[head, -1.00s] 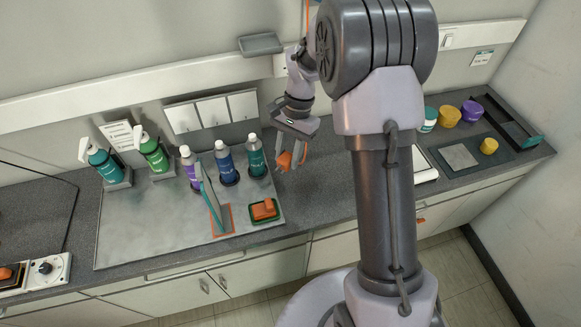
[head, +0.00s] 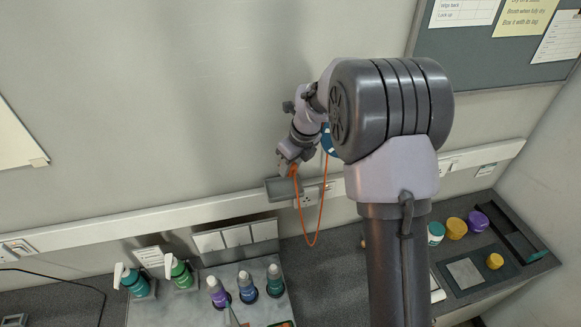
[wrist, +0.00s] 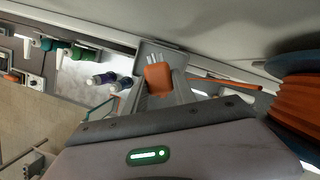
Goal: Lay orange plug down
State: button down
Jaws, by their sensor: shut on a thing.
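The orange plug (wrist: 158,77) is between the fingers of my gripper (wrist: 172,88) in the wrist view, with its pale pins pointing away. It overlaps a grey wall tray (wrist: 148,50) in that view; I cannot tell whether it touches the tray. In the head view my gripper (head: 288,170) is right at the grey tray (head: 283,189), which is fixed by the white wall rail. The plug is mostly hidden there by the gripper. An orange cord (head: 312,243) hangs from it in a loop up towards a blue-rimmed reel (head: 329,141) by my arm.
Several bottles (head: 247,287) stand on the worktop below. Yellow and purple pots (head: 478,221) stand at the right. The wall above the tray is clear.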

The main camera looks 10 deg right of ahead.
jog(key=shift+s+r, duration=0.1)
jog(key=shift+s, duration=0.25)
jog(key=shift+w+f+b, duration=0.3)
jog(key=shift+w+b, duration=0.05)
notch_tip(320, 180, down, 6)
jog(key=b, duration=0.5)
jog(key=shift+s+r, duration=0.15)
jog(key=shift+r, duration=0.05)
jog(key=shift+f+b, duration=0.6)
jog(key=shift+f, duration=0.1)
jog(key=c, duration=0.9)
grip_release()
jog(key=shift+o, duration=0.2)
jog(key=o, duration=0.6)
jog(key=shift+r, duration=0.1)
